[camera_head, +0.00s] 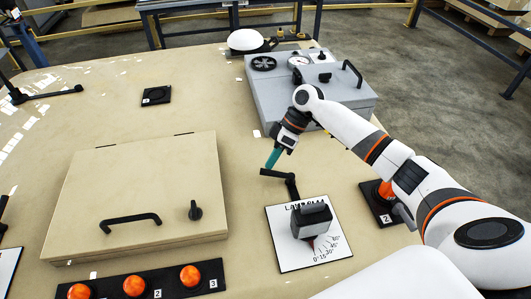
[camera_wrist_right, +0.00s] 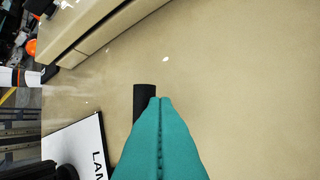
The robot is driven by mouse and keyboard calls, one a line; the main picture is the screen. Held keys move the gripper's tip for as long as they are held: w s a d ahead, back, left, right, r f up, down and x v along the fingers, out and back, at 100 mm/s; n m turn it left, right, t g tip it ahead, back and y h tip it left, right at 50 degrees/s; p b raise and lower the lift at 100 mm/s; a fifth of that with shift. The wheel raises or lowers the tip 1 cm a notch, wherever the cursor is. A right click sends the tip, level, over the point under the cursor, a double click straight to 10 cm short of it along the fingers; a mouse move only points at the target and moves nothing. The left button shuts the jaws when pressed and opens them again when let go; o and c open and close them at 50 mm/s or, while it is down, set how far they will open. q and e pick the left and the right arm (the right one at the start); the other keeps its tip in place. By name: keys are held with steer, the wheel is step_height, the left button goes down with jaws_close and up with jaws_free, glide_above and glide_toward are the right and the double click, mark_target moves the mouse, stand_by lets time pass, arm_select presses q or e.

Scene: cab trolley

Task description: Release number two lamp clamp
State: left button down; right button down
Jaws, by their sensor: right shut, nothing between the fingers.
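A black clamp (camera_head: 312,220) stands on a white card (camera_head: 285,248) with printed lettering and an angle scale. Its black lever (camera_head: 291,188) rises from behind it, with a bar end to the left; the bar (camera_wrist_right: 144,98) also shows in the wrist view. My right gripper (camera_head: 271,165), with teal fingers, is shut and empty, its tips at the bar's end. In the wrist view the fingertips (camera_wrist_right: 160,101) overlap the bar; I cannot tell whether they touch. An orange lamp (camera_head: 384,190) on a black base marked 2 is partly hidden by my right arm. My left gripper is not in view.
A beige lidded panel (camera_head: 130,190) with a black handle lies to the left. A black strip (camera_head: 112,286) holds orange domes at the front. A grey box (camera_head: 345,95) with a handle and gauge stands behind. Bare tabletop lies around the lever.

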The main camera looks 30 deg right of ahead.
steer(key=shift+s+a, duration=0.2)
steer(key=shift+a, duration=0.05)
steer(key=shift+s+a+n+g+p, duration=0.1)
steer(key=shift+a+n+g+p, duration=0.1)
steer(key=shift+n+g+p, duration=0.3)
steer(key=shift+s+a, duration=0.2)
steer(key=shift+a, duration=0.1)
steer(key=shift+s, duration=0.1)
steer(key=shift+a, duration=0.1)
